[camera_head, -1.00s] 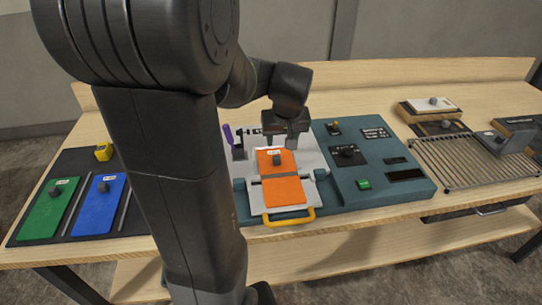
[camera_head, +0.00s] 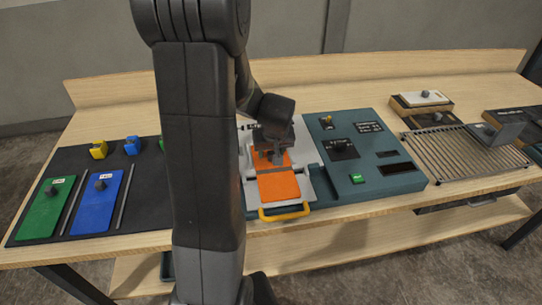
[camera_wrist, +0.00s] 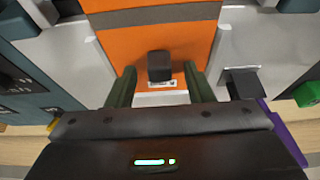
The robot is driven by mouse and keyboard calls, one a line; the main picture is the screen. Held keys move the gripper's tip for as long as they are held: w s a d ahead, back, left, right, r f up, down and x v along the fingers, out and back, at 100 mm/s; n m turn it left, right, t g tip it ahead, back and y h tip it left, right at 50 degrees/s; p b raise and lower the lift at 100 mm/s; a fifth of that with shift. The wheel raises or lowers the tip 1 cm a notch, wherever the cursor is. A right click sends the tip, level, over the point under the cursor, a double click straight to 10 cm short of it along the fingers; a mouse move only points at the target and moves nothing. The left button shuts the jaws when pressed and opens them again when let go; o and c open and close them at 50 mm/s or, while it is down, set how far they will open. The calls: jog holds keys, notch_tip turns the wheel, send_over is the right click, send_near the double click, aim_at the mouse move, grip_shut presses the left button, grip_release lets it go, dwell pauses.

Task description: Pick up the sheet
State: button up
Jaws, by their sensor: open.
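The orange sheet (camera_head: 278,187) lies on the grey plate of the teal console, near its yellow front handle. In the wrist view the orange sheet (camera_wrist: 160,43) carries a dark knob (camera_wrist: 159,66) and a small white label by it. My gripper (camera_head: 272,158) is over the far end of the sheet, and its body hides the knob in the head view. In the wrist view my gripper (camera_wrist: 160,84) is open, with one green finger on each side of the knob. I cannot tell whether the fingers touch the sheet.
The teal console (camera_head: 400,183) has switches and a green button (camera_head: 357,179) to the right. A green sheet (camera_head: 47,208) and a blue sheet (camera_head: 97,203) lie on a dark mat at the left. A wire rack (camera_head: 465,153) stands at the right.

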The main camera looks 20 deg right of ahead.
jog(key=shift+f, duration=0.1)
grip_shut()
dwell(0.3)
